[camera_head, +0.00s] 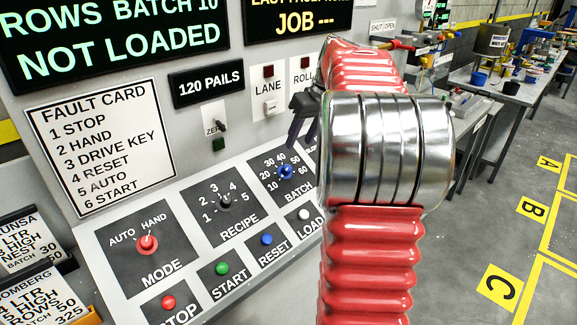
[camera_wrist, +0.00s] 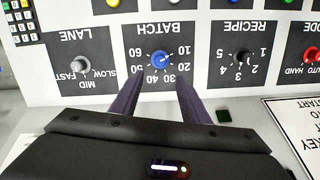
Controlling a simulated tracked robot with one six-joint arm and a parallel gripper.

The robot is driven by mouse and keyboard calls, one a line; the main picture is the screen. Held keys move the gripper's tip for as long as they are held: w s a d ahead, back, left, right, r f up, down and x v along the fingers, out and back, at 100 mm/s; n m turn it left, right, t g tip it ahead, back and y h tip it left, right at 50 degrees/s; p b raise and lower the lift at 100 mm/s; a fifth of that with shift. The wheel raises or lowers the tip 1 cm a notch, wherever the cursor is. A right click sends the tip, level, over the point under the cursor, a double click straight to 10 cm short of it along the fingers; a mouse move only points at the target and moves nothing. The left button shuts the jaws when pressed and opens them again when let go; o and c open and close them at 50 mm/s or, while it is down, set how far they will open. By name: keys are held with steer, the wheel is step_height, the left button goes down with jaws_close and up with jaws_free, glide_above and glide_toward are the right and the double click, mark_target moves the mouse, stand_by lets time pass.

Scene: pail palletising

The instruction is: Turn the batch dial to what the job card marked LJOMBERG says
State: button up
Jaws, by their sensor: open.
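The batch dial (camera_head: 285,172) is a blue knob on a dark plate marked 10 to 60. In the wrist view the batch dial (camera_wrist: 159,62) appears upside down, with its pale mark seemingly toward 10. My gripper (camera_wrist: 160,82) is open, its two dark fingers on either side below the dial in that view, with nothing between them. In the head view my gripper (camera_head: 302,130) hangs above the dial, partly hidden by my arm. A job card ending in OMBERG (camera_head: 40,300) is cut off at the lower left; 50 and 325 are readable on it.
The recipe dial (camera_head: 225,202) and the red mode dial (camera_head: 147,243) sit left of the batch dial. Push buttons, including blue reset (camera_head: 266,239), lie in front. The upper screen (camera_head: 120,40) reads BATCH 10, NOT LOADED. Another card (camera_head: 30,243) stands behind the OMBERG card.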

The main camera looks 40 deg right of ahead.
mark_target(288, 167)
steer(key=x, duration=1.2)
steer(key=shift+w+f, duration=0.1)
steer(key=shift+f, duration=0.25)
steer(key=shift+c, duration=0.2)
steer(key=c, duration=1)
